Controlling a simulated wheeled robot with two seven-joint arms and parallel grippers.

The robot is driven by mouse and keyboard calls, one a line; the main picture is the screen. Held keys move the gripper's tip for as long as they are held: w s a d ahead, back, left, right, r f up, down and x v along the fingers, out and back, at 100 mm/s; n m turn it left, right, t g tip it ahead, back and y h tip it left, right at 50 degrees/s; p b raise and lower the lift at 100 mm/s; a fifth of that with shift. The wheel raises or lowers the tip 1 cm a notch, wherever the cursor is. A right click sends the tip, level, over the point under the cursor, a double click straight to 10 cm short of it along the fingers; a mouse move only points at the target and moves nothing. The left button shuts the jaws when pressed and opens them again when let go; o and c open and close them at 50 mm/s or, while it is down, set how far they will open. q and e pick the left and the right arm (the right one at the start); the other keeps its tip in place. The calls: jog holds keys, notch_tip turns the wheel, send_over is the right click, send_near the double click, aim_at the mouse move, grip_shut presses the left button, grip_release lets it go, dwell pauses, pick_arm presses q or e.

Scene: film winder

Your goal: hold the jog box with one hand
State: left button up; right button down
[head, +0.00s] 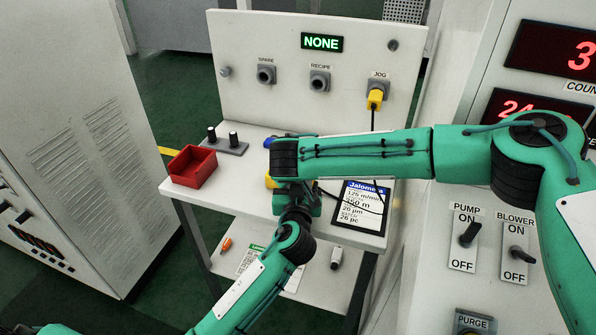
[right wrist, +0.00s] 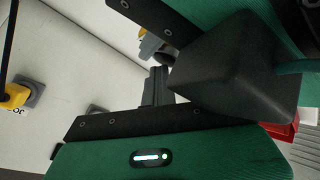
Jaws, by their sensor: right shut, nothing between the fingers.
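A small yellow piece, seemingly the jog box (head: 270,181), shows on the table beside my arms in the head view. My right arm hides most of it. A yellow plug (head: 375,98) sits in the JOG socket, and its dark cord runs down to the table. The plug also shows at the left edge of the right wrist view (right wrist: 15,96). My left gripper (head: 303,200) is under my right forearm, its fingertips hidden. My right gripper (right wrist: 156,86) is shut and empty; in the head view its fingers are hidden. I cannot tell whether either gripper touches the box.
A printed card (head: 360,207) lies at the right under the cord. A panel (head: 318,70) reading NONE rises behind. Switches (head: 470,234) are on the right-hand cabinet.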

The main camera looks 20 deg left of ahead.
jog(key=shift+s+d+f, duration=0.1)
jog(key=shift+d+f, duration=0.2)
jog(key=shift+f, duration=0.1)
jog(key=shift+r, duration=1.1)
jog(key=shift+w+r, duration=0.2)
jog(key=shift+r, duration=0.1)
jog(key=shift+s+a+r, duration=0.1)
jog(key=shift+r, duration=2.15)
dwell(0.9)
notch_tip(320, 180, up, 4)
jog(key=shift+a+r, duration=0.15)
dwell(0.5)
